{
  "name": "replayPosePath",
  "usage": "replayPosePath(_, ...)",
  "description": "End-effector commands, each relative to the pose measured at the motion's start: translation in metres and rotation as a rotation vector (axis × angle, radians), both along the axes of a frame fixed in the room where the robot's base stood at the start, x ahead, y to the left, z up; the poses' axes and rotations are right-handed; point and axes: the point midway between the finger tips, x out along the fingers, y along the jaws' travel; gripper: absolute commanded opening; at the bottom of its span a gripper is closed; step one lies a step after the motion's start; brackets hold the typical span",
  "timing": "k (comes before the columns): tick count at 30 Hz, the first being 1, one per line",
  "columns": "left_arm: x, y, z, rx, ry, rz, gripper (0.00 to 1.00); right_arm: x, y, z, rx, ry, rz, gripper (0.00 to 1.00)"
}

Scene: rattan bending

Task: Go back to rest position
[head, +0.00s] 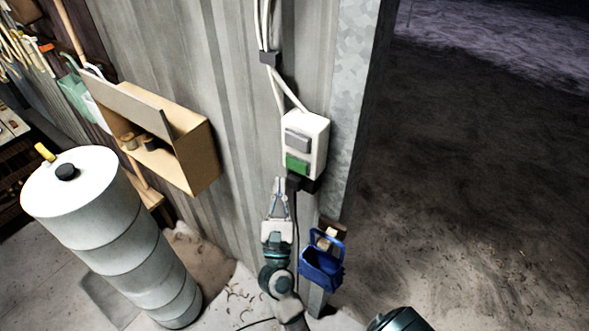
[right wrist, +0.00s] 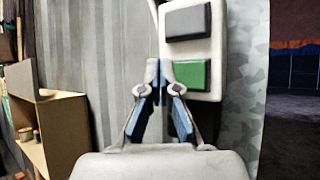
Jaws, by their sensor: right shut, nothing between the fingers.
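My right gripper (head: 279,185) is raised in front of the corrugated wall, just below and left of a white switch box (head: 318,130). In the right wrist view the fingers (right wrist: 159,80) are shut with nothing between them. The box carries a grey button (head: 297,139) above a green button (head: 297,163). In the right wrist view the green button (right wrist: 194,76) is right beside the fingertips; whether they touch it I cannot tell. My left gripper is not in view.
A tall white ribbed cylinder (head: 145,255) stands at the left. A wooden box shelf (head: 205,160) hangs on the wall. A blue container (head: 322,265) sits right of my arm. Open dark ground (head: 480,200) lies at the right.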

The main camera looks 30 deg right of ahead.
Motion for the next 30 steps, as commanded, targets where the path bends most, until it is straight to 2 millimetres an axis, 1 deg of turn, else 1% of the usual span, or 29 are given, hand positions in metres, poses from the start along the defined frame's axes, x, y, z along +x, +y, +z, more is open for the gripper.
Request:
replayPosePath(3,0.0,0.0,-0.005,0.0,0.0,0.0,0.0,-0.004,0.009,-0.002,-0.001,0.001,0.0,0.0)
replayPosePath(6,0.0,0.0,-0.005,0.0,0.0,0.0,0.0,-0.005,0.013,-0.001,0.001,0.001,0.0,0.0)
replayPosePath(20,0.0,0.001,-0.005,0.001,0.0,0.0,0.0,-0.006,0.013,0.0,-0.001,0.0,-0.001,0.0)
replayPosePath(23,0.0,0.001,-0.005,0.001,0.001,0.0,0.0,-0.001,0.016,-0.005,-0.022,0.019,-0.003,0.0)
replayPosePath(26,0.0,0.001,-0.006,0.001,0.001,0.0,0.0,0.017,0.031,-0.027,-0.121,0.103,-0.019,0.0)
replayPosePath(29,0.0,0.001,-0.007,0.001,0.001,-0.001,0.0,0.049,0.058,-0.076,-0.318,0.258,-0.042,0.0)
replayPosePath(30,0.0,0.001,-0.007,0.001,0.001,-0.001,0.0,0.062,0.07,-0.102,-0.418,0.332,-0.048,0.0)
